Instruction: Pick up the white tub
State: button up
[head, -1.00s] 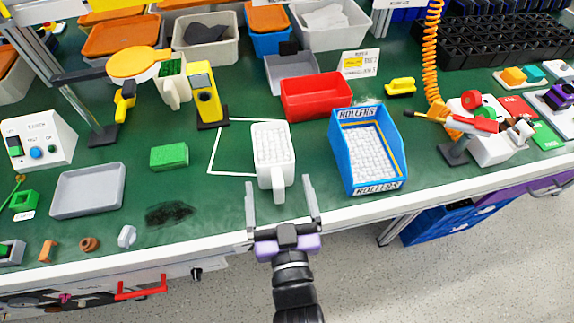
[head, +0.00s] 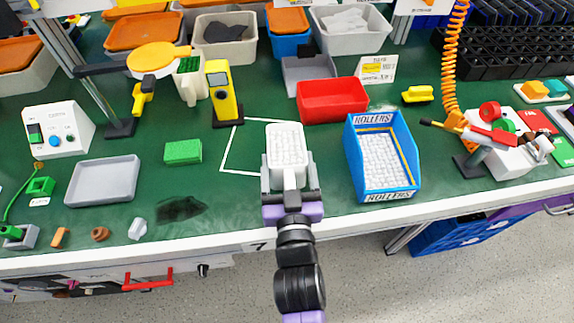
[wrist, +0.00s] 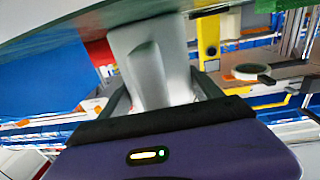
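The white tub (head: 286,141) stands upright on the green bench top near its front edge, filled with small white pieces, its handle facing me. My gripper (head: 288,172) is at its near end, with one finger along each side and the handle between them. In the wrist view the tub's pale wall and handle (wrist: 149,72) fill the space between the fingers (wrist: 160,88). No clear gap shows at either fingertip, so the fingers look shut on the tub. The tub's underside is hidden.
A blue ROLLERS bin (head: 383,158) stands close on the right. A red bin (head: 333,101) is behind, a yellow device (head: 222,92) and a green block (head: 183,152) to the left. A grey tray (head: 102,181) lies farther left. Bench top between block and tub is clear.

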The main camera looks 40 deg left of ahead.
jog(key=c, duration=0.6)
jog(key=shift+r, duration=0.15)
